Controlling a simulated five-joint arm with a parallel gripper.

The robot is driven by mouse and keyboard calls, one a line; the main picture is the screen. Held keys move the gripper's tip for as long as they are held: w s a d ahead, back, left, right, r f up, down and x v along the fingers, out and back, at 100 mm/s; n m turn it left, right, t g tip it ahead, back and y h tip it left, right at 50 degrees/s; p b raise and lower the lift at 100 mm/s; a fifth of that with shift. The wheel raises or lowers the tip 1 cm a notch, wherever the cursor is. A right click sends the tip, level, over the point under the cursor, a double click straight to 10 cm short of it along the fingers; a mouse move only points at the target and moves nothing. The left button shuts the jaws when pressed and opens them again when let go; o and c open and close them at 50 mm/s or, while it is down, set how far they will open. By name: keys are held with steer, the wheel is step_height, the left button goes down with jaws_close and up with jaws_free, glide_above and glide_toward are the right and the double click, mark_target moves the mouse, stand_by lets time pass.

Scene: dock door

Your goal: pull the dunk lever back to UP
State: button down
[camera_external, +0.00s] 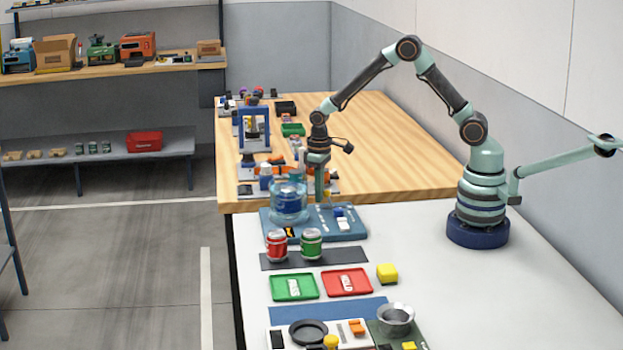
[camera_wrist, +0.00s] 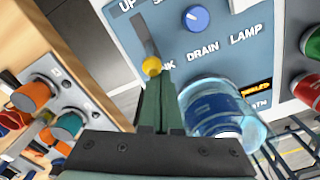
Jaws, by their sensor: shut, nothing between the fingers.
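The dunk lever shows in the wrist view as a grey arm with a yellow ball knob (camera_wrist: 152,67), standing over the blue panel (camera_wrist: 185,55). The word UP is printed at the panel's top left, beyond the knob. My gripper (camera_wrist: 157,85) is shut and empty, its fingertips right by the knob; I cannot tell whether they touch it. The fingers hide part of the lettering beside the lever. In the external view my gripper (camera_external: 320,200) points down over the blue panel (camera_external: 355,236), just right of the clear tank (camera_external: 288,205).
A blue dial (camera_wrist: 196,18) sits near the lever. Red (camera_external: 277,246) and green (camera_external: 311,243) cans stand in front of the panel, with red (camera_external: 361,273) and green (camera_external: 281,287) trays nearer. The wooden bench left of my gripper is crowded; the white tabletop at right is clear.

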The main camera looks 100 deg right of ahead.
mark_target(326, 191)
steer(key=shift+s, duration=1.35)
steer(key=shift+w+r, duration=0.1)
steer(key=shift+w, duration=0.35)
steer(key=shift+r, duration=3.95)
steer(key=s+a+r+n+t, duration=0.2)
steer(key=a+r, duration=0.4)
steer(key=a, duration=0.3)
steer(key=s+a+r+n+t, duration=0.3)
steer(key=s+a+r, duration=0.3)
steer(key=a, duration=0.4)
steer(key=shift+s+a+r+n+t, duration=0.3)
steer(key=shift+s+n, duration=0.2)
steer(key=shift+s, duration=0.3)
